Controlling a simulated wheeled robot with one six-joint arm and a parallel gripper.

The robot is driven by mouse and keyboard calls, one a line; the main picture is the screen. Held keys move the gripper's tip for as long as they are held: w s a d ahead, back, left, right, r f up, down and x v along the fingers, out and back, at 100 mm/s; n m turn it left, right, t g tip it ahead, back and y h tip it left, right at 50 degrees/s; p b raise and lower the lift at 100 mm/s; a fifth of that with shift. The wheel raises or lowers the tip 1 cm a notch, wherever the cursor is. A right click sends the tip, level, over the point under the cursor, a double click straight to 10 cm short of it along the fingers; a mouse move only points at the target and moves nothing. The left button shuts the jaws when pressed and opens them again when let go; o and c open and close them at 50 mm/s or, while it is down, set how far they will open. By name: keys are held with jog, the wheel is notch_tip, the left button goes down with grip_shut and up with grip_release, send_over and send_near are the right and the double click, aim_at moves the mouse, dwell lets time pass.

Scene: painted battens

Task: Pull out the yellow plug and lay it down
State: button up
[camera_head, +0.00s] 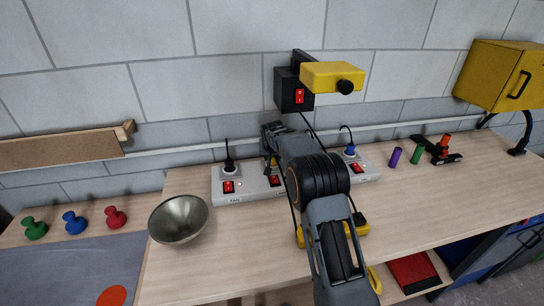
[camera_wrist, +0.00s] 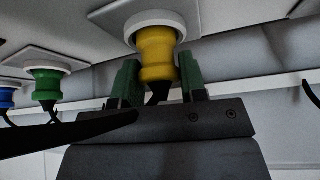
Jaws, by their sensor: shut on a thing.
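The yellow plug (camera_wrist: 157,52) shows in the wrist view, with its wide end at a round white socket (camera_wrist: 160,24). I cannot tell whether it is fully seated. My gripper (camera_wrist: 158,80) is shut on it, one green-padded finger on each side. A black cord end shows below the plug.
A metal bowl (camera_head: 179,220) stands in front left. A yellow block (camera_head: 332,76) juts out above my arm. Bare bench lies right of my arm (camera_head: 430,205).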

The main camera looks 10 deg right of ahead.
jog(key=shift+r, duration=0.1)
jog(key=shift+r+p, duration=0.9)
jog(key=shift+r, duration=0.5)
jog(key=shift+a, duration=0.1)
